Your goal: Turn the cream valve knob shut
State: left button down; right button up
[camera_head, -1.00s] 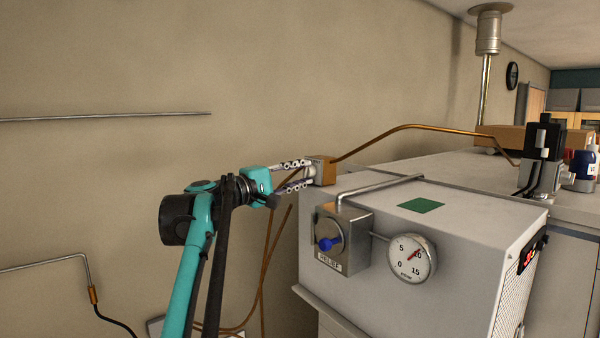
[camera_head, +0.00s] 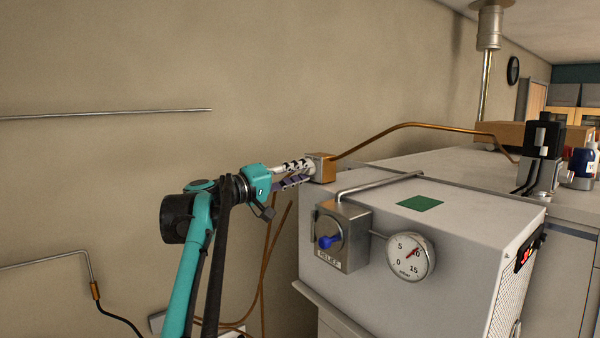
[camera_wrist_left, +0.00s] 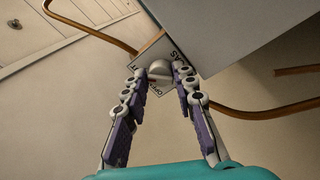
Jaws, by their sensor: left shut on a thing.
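The cream valve knob (camera_wrist_left: 159,68) sits on a brass valve block (camera_head: 325,168) at the back left corner of the white cabinet. In the left wrist view it lies between my fingertips, against a plate lettered "GAS" and "OPEN". My left gripper (camera_head: 305,172) reaches in from the left and is shut on the knob. In the head view the fingers largely hide the knob. My right gripper is in neither view.
A steel relief box with a blue knob (camera_head: 328,242) and a dial gauge (camera_head: 410,257) stand on the cabinet front (camera_head: 385,308). A copper pipe (camera_head: 400,126) runs right from the valve block. A green patch (camera_head: 420,203) lies on the cabinet top.

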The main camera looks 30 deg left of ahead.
pick_arm(q)
jog(key=shift+f, duration=0.1)
jog(key=c, duration=1.2)
grip_release()
jog(key=shift+w+a, duration=0.1)
jog(key=shift+v, duration=4)
